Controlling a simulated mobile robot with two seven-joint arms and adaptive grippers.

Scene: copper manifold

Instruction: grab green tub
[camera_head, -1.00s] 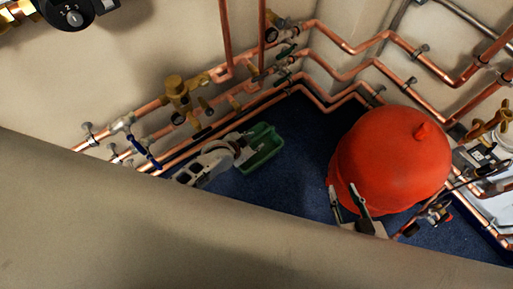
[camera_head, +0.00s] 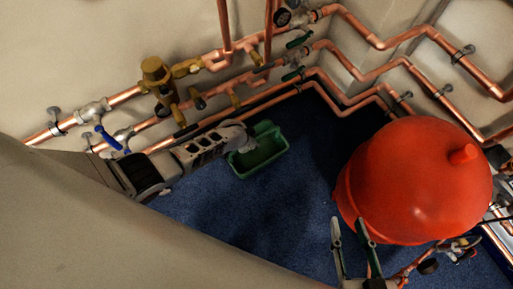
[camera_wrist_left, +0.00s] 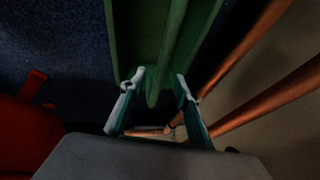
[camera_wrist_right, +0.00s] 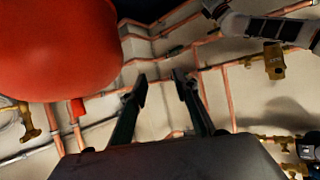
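The green tub (camera_head: 265,160) sits on the blue floor beside the copper pipes in the head view. My left gripper (camera_head: 243,146) is at the tub's near left end, with its fingers partly hidden there. In the left wrist view the tub (camera_wrist_left: 174,40) fills the upper middle, and the left gripper (camera_wrist_left: 158,92) has its fingers apart on either side of part of it. Whether they touch it cannot be told. My right gripper (camera_head: 349,226) is open and empty near the red tank. It also shows open in the right wrist view (camera_wrist_right: 160,82).
A large red tank (camera_head: 415,180) stands right of the tub. Copper pipes (camera_head: 215,130) with brass valves (camera_head: 156,80) run along the wall just behind the tub. Blue floor (camera_head: 290,205) is clear between tub and tank. A beige surface (camera_head: 120,240) covers the lower left.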

